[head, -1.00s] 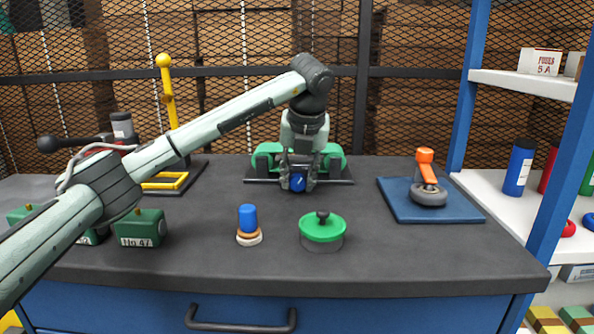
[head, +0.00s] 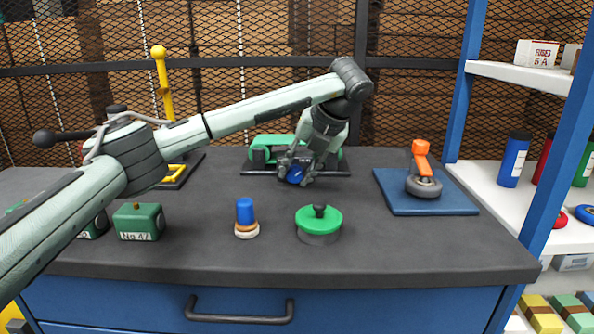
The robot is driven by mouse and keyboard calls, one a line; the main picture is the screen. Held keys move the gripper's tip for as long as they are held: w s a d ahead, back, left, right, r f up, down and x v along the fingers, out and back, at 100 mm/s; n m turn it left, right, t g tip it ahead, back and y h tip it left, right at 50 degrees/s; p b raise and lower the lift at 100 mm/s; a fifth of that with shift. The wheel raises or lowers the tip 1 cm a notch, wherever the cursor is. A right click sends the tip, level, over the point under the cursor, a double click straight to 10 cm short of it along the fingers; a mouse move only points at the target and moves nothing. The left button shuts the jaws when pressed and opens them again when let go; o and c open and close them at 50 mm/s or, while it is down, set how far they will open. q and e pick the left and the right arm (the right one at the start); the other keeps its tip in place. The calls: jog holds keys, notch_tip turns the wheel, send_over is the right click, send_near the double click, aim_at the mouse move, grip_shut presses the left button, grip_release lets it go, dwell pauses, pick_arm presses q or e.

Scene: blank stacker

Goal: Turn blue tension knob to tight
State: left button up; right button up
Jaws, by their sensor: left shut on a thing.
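The blue tension knob (head: 295,175) is on the front of a green machine (head: 270,142) at the back middle of the bench. My left gripper (head: 294,168) is shut on the knob, and its wrist is tilted, leaning up to the right. The fingers cover part of the knob and the machine's front, so any tight mark cannot be made out. My right gripper is not in view.
On the bench stand a blue-topped stack (head: 246,218), a green-lidded pot (head: 318,224), green No 47 boxes (head: 139,222), a yellow-handled lever (head: 164,85) and a caster on a blue mat (head: 445,202). A blue-posted shelf (head: 468,90) is at right.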

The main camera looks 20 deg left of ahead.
pick_arm(q)
jog(key=o, duration=1.2)
jog(key=shift+c, duration=0.2)
